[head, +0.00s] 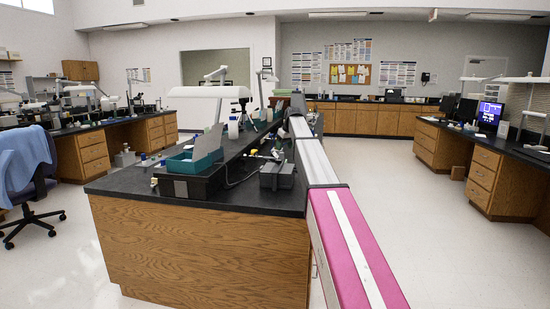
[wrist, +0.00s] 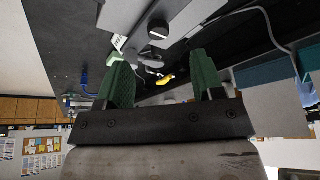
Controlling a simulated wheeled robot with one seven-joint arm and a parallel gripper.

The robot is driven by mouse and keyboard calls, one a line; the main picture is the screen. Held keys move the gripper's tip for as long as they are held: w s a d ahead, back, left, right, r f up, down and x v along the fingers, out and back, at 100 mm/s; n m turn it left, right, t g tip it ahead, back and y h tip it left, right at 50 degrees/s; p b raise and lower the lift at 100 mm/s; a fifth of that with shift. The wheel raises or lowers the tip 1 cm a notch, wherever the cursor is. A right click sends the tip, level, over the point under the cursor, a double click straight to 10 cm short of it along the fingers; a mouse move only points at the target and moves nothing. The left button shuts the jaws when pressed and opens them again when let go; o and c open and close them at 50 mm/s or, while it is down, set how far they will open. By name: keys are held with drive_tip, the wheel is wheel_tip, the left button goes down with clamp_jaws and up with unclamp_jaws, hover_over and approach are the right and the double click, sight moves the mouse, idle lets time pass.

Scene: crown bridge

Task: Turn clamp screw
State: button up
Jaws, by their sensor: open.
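My gripper (wrist: 158,82) shows in the wrist view with its two green fingers spread apart and nothing between them. Beyond the fingertips, on the black bench top, is a small grey-and-white device (wrist: 148,58) with a yellow part (wrist: 166,78) beside it. A short dark round piece with a pale face (wrist: 158,29) lies farther up. I cannot tell which of these, if any, is the clamp screw. The fingers look apart from all of them. In the head view my arm hides the gripper, and the clamp screw cannot be made out.
The black-topped wooden bench (head: 200,193) carries a teal tray (head: 192,162), a grey box (head: 277,176) near its right edge and a white lamp (head: 213,91). A grey cable (wrist: 235,14) runs across the bench top. A blue chair (head: 30,168) stands left. Open floor lies right.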

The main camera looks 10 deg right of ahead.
sight(279, 161)
drive_tip(key=x, duration=0.3)
drive_tip(key=w+x, duration=0.1)
drive_tip(key=x, duration=0.6)
drive_tip(key=shift+w+a+r, duration=0.2)
drive_tip(key=shift+w+r, duration=0.05)
drive_tip(key=shift+w, duration=0.2)
drive_tip(key=c, duration=0.9)
